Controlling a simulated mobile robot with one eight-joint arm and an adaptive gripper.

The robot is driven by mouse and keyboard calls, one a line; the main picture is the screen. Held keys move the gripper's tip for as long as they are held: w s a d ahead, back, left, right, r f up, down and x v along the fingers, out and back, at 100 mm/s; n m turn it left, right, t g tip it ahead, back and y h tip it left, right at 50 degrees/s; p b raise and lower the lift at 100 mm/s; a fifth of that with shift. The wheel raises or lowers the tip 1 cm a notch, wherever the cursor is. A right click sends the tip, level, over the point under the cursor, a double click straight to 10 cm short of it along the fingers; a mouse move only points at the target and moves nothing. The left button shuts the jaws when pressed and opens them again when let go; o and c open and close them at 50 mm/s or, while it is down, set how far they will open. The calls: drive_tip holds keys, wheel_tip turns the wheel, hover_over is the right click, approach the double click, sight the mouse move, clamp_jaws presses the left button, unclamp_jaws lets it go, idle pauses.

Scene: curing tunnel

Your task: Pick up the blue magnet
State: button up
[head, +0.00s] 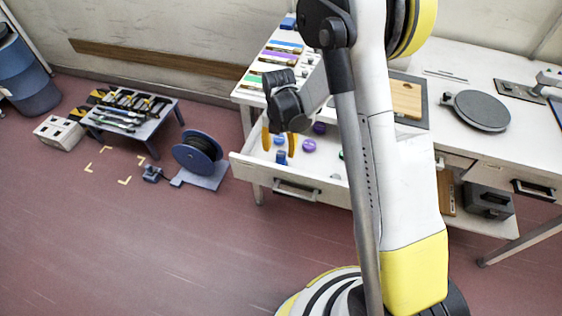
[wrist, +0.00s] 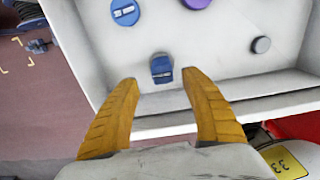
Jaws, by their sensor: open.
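My gripper (head: 279,148) is open and empty, pointing down over the open white drawer (head: 243,168). In the wrist view its two orange fingers (wrist: 160,82) stand apart. A small dark blue block-like piece (wrist: 161,68) lies on the drawer floor near the front wall, framed between the fingertips; it also shows in the head view (head: 281,158). A round blue disc (wrist: 125,12) with a pale mark lies farther in, also visible in the head view (head: 279,141). I cannot tell for certain which of the two is the blue magnet.
Purple round pieces (head: 309,146) and a dark grey disc (wrist: 261,45) lie in the same drawer. The drawer's front wall is close to the fingers. The white bench (head: 455,85) stands above and behind. A cable reel (head: 198,152) stands on the floor at left.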

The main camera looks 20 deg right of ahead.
sight(281, 154)
drive_tip(key=f, duration=0.1)
drive_tip(key=f+b, duration=0.1)
drive_tip(key=f, duration=0.1)
drive_tip(key=f+b, duration=0.1)
drive_tip(key=shift+d+f, duration=0.3)
drive_tip(key=shift+f, duration=0.05)
drive_tip(key=shift+r, duration=0.15)
clamp_jaws()
drive_tip(key=shift+r, duration=0.1)
